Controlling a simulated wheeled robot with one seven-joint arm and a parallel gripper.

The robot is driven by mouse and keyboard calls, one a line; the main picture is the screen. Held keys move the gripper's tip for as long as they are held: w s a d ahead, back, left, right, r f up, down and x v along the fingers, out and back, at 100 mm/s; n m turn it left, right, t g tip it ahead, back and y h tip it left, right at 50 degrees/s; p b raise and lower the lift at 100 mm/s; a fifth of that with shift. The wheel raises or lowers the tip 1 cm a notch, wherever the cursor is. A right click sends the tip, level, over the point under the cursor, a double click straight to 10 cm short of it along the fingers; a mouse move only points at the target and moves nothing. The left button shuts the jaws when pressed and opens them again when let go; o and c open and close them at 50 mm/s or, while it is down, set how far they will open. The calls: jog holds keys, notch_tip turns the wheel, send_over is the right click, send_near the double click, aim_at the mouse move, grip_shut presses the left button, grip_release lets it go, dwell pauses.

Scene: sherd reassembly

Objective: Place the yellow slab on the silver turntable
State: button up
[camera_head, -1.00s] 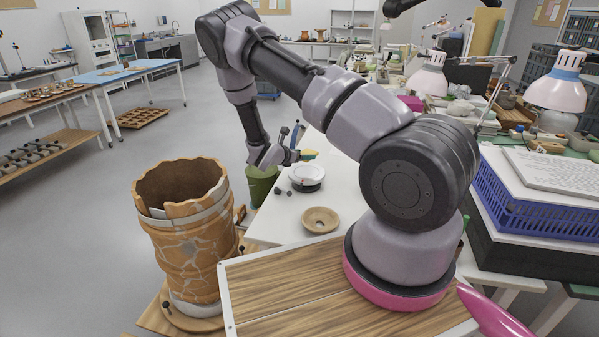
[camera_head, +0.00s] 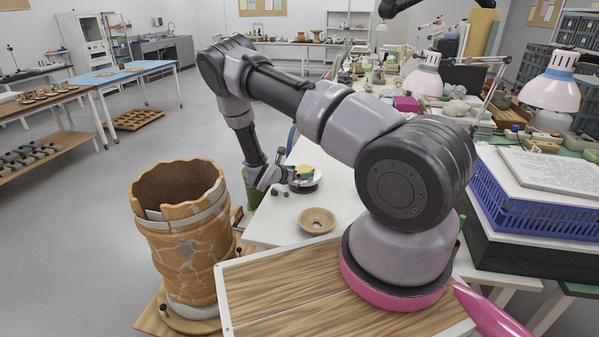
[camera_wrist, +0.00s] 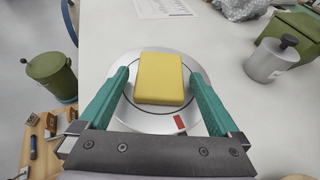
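The yellow slab (camera_wrist: 159,78) lies flat over the silver turntable (camera_wrist: 143,122), roughly at its middle, in the wrist view. My gripper (camera_wrist: 160,75) has its two green fingers on either side of the slab, with a narrow gap visible on each side. It looks open around the slab. In the head view the slab (camera_head: 305,172) is a small yellow patch over the turntable (camera_head: 308,187), beside my gripper (camera_head: 297,175). A red mark shows on the turntable's near side. The slab's underside is hidden.
A wooden bowl (camera_head: 317,221) stands on the white table nearer my base. A grey lidded canister (camera_wrist: 270,60) is right of the turntable, and a green bin (camera_wrist: 52,76) is left, beyond the table edge. A large cracked pot (camera_head: 182,235) stands at front left.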

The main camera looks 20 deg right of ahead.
jog(key=shift+r, duration=0.1)
jog(key=shift+s+a+r, duration=0.15)
jog(key=shift+a, duration=0.05)
jog(key=v, duration=1.2)
jog(key=s+d+r+m+g+y, duration=0.25)
jog(key=s+r+m, duration=0.25)
jog(key=r+m, duration=0.5)
jog(key=s+d+r+m+g+y, duration=0.1)
jog(key=s+d+r+m+g, duration=0.3)
jog(key=r, duration=1)
jog(key=s+a+r+m+t+y, duration=0.3)
jog(key=s+r+m+y, duration=0.2)
jog(key=s+r, duration=0.5)
jog(key=s+a+r+m+t+y, duration=0.3)
jog(key=s+a+r+m+y, duration=0.1)
jog(key=s+r+m, duration=0.6)
jog(key=shift+s+r+y, duration=0.35)
jog(key=shift+s+r, duration=0.35)
jog(key=shift+s, duration=0.2)
